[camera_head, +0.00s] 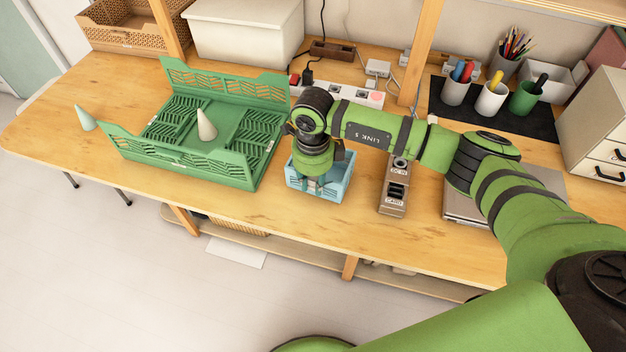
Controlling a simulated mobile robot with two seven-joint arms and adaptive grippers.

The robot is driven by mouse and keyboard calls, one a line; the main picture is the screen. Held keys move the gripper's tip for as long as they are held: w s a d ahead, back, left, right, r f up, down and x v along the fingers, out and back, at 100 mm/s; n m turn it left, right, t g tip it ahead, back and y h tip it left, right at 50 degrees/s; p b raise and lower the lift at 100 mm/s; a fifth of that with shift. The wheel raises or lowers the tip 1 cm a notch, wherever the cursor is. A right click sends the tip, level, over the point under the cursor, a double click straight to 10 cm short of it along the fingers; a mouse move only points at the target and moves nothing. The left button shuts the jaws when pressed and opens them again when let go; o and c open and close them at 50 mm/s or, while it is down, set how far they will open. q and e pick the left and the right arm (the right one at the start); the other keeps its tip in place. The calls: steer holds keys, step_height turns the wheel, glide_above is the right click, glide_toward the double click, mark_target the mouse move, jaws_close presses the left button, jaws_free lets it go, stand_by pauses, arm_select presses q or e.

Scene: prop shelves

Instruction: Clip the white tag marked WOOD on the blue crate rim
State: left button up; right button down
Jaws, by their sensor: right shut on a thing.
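The small light blue crate (334,191) stands near the front edge of the table, just right of the green crate. My right gripper (314,186) points down over the crate's front part, close to its front rim. It is shut on a small pale thing, most likely the white tag. The fingers hide most of it, and no lettering on it can be read. I cannot tell whether it touches the rim. A brown tag holder (392,194) with labelled slots stands right of the crate. My left gripper is out of view.
A white power strip (345,94) with cables lies behind my wrist. Pen cups on a dark mat (548,128) and a drawer unit (598,135) are at right. Bare table lies at the front.

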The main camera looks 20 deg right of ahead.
steer(key=c, duration=1)
jaws_free()
steer(key=shift+o, duration=0.2)
steer(key=shift+r, duration=0.1)
step_height(320, 180, up, 12)
steer(key=shift+f, duration=0.1)
